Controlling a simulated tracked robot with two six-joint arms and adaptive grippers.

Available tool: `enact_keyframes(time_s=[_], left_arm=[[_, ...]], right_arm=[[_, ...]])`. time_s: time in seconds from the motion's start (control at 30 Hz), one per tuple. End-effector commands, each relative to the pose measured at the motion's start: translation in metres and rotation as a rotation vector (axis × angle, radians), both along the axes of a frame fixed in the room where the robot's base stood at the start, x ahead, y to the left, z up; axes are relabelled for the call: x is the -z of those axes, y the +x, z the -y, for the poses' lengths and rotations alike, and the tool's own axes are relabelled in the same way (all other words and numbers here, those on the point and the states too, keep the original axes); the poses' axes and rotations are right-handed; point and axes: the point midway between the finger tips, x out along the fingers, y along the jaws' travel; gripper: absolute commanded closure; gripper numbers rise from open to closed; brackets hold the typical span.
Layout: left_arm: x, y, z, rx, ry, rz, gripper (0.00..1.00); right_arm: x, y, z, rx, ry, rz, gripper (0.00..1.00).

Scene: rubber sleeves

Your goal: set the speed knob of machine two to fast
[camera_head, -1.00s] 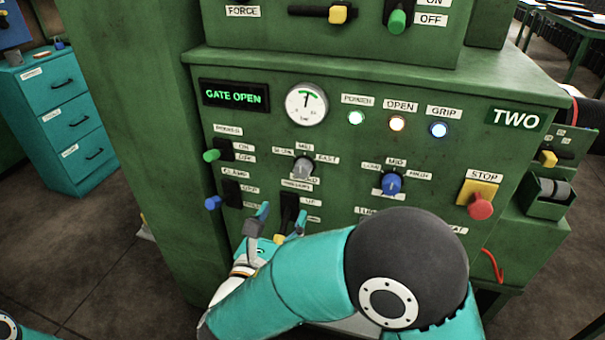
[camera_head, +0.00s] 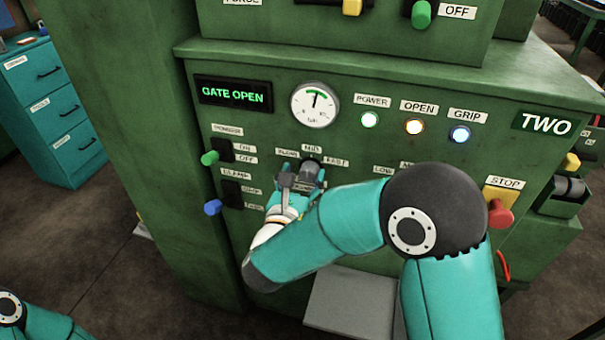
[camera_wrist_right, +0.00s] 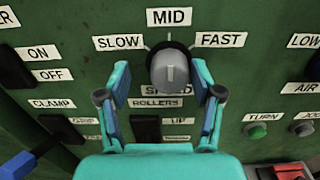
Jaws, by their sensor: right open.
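Machine two (camera_head: 370,75) is a green cabinet with a "TWO" plate. Its grey speed knob (camera_head: 311,170) sits below the labels SLOW, MID and FAST. In the right wrist view the knob (camera_wrist_right: 172,72) has its pale pointer line upright, toward MID. My right gripper (camera_head: 299,184) is at the knob. In the wrist view this gripper (camera_wrist_right: 161,85) is open, with one finger on each side of the knob's lower part; I cannot tell whether either touches it. The SPEED label (camera_wrist_right: 166,88) is partly covered by the knob. My left gripper is out of view.
A black rollers switch (camera_wrist_right: 146,128) lies below the knob. Green power and blue clamp levers (camera_head: 212,207) stick out at left. A red stop button (camera_head: 499,214) is at right, near my right arm. A grey plate (camera_head: 350,305) lies below the panel.

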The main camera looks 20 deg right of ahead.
Motion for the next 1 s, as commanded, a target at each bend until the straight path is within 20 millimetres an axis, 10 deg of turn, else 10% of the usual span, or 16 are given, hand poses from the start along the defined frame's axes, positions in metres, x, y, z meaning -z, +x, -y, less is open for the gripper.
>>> enact_keyframes(time_s=[0.17, 0.5, 1.0], left_arm=[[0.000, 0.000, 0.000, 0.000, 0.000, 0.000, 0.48], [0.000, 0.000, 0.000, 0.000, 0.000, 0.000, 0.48], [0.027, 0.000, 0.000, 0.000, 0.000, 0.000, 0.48]], right_arm=[[0.000, -0.003, 0.009, 0.018, 0.001, 0.001, 0.36], [0.000, -0.004, 0.012, 0.023, 0.001, -0.001, 0.93], [0.004, -0.003, 0.011, 0.019, 0.097, 0.068, 0.93]])
